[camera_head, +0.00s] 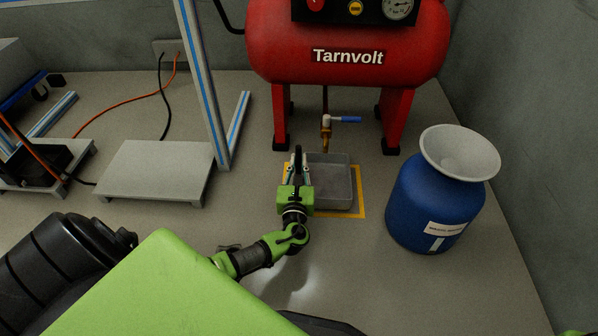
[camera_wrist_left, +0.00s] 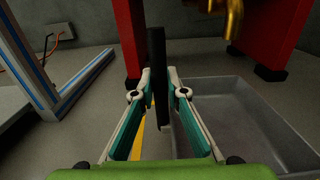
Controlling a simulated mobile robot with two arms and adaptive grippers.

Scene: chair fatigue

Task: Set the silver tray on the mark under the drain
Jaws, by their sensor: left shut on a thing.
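The silver tray (camera_head: 333,203) is a shallow grey box below the brass drain (camera_head: 326,140) with its blue lever. It lies within the yellow outlined mark (camera_head: 361,192) in the head view; I cannot tell whether it touches the floor. My left gripper (camera_head: 297,172) is at the tray's left side, shut on its upright black handle (camera_wrist_left: 158,75). In the left wrist view the tray (camera_wrist_left: 245,100) is to the right of the fingers (camera_wrist_left: 160,105), and the drain (camera_wrist_left: 234,22) is above it. The fingers hide part of the mark. My right gripper is out of view.
The red compressor (camera_head: 347,57) stands over the mark, its legs (camera_head: 396,122) on either side of the drain. A blue drum with a funnel (camera_head: 435,195) stands to the right. A grey platform (camera_head: 155,170) and a metal frame post (camera_head: 203,85) are to the left.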

